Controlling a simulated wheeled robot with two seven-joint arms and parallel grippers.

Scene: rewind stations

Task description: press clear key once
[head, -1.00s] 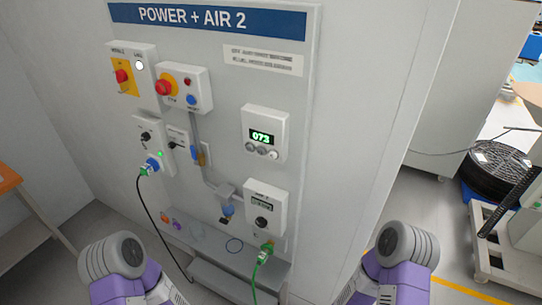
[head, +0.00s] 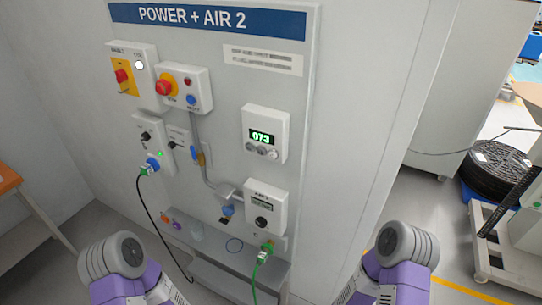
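A white counter box (head: 265,134) is mounted on the grey panel, right of its middle. Its green display reads 073. A row of small round grey keys (head: 262,150) sits below the display; their labels are too small to read, so I cannot tell which is the clear key. Nothing touches the box. Only parts of my two arms show, at the bottom left and bottom right, both well below and apart from the box. Neither gripper's fingers can be seen.
The panel sign (head: 207,18) reads POWER + AIR 2. A red stop button box (head: 184,88), a rotary switch box (head: 133,76) and a lower air box (head: 266,208) share the panel. A grey shelf (head: 225,262) juts out underneath.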

